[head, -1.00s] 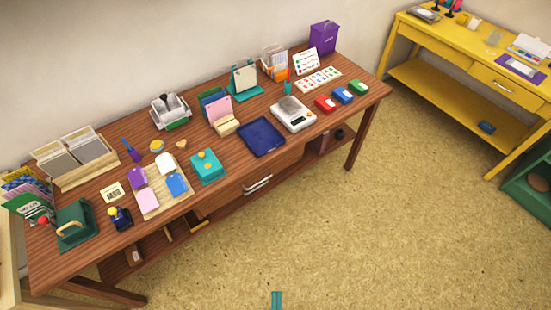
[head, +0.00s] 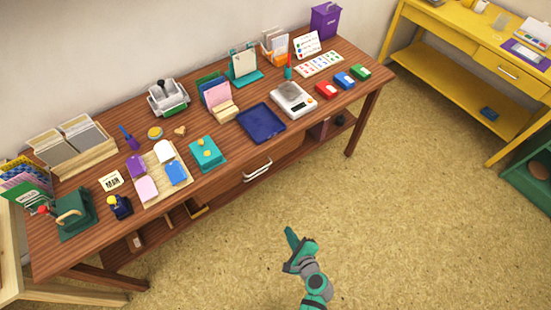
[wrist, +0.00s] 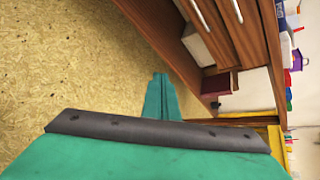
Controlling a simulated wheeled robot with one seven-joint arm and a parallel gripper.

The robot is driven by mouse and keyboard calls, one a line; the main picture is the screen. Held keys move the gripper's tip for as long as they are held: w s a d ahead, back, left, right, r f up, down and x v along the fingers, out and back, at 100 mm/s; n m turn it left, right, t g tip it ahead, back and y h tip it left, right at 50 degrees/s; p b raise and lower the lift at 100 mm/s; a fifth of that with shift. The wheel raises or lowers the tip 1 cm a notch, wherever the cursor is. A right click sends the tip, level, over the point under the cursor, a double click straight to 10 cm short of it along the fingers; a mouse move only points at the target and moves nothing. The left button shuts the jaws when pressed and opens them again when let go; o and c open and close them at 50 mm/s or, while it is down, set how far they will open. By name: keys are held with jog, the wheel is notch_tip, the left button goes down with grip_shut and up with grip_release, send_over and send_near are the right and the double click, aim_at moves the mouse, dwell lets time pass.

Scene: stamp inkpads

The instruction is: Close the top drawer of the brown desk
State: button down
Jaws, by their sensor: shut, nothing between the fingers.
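The brown desk (head: 215,116) stands along the wall in the head view. Two pale bar handles show close together on its front, the upper one (head: 257,167) belonging to the top drawer. How far that drawer stands out is hard to tell from here. In the wrist view, which is turned sideways, the desk front is at upper right, with the top drawer's handle (wrist: 237,9) and a second handle (wrist: 201,16) left of it. My teal gripper (head: 291,232) is shut and empty, over open floor in front of the desk, apart from the handles. Its closed fingertips (wrist: 160,76) show in the wrist view.
The desktop holds many items, among them a blue tray (head: 261,130), a white scale (head: 292,99) and a teal box (head: 207,154). A lower shelf holds small things. A yellow desk (head: 459,67) stands at right. The floor (head: 400,220) before the desk is clear.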

jog(key=w+r+m+t+y, duration=0.1)
jog(key=w+r+m+y, duration=0.15)
jog(key=w, duration=0.45)
jog(key=m+t+y, duration=0.3)
jog(key=m+y, duration=0.1)
jog(key=m, duration=0.1)
send_near(270, 152)
jog(key=shift+n, duration=0.25)
jog(key=x, duration=0.6)
jog(key=shift+w+f, duration=0.1)
jog(key=shift+w, duration=0.1)
jog(key=x, duration=0.3)
jog(key=shift+w+a, duration=0.25)
jog(key=shift+w, duration=0.05)
jog(key=shift+a, duration=0.2)
